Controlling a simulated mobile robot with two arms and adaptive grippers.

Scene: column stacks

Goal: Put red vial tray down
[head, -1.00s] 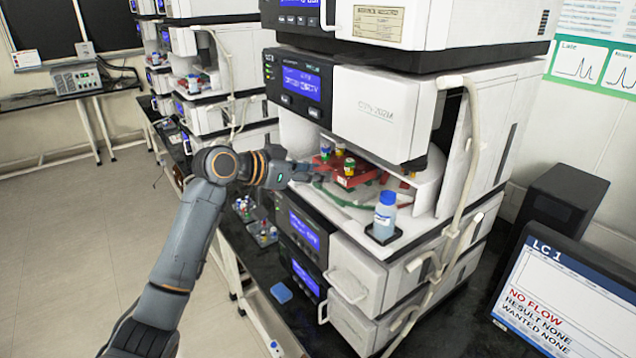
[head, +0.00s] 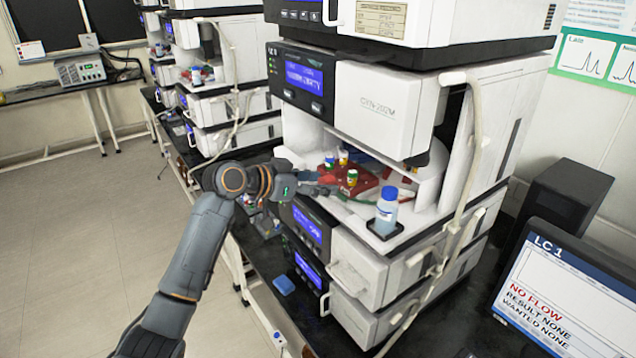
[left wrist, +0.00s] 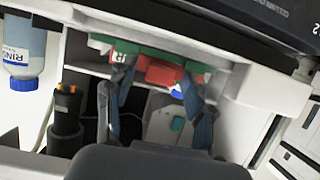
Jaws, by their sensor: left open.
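The red vial tray (head: 368,183) is inside the open bay of the instrument stack, with several capped vials (head: 352,177) standing upright on it. A green piece (head: 376,195) shows beside and below it. In the left wrist view, the red tray (left wrist: 163,73) and the green piece (left wrist: 145,52) lie beyond the fingers. My left gripper (head: 312,189) is open at the tray's left side, with its fingers spread in the left wrist view (left wrist: 158,88). Contact between fingers and tray cannot be told. My right gripper is not in view.
The white bay walls and the housing above are close. A hose (head: 473,150) hangs at the right. A monitor (head: 560,290) stands at the lower right.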

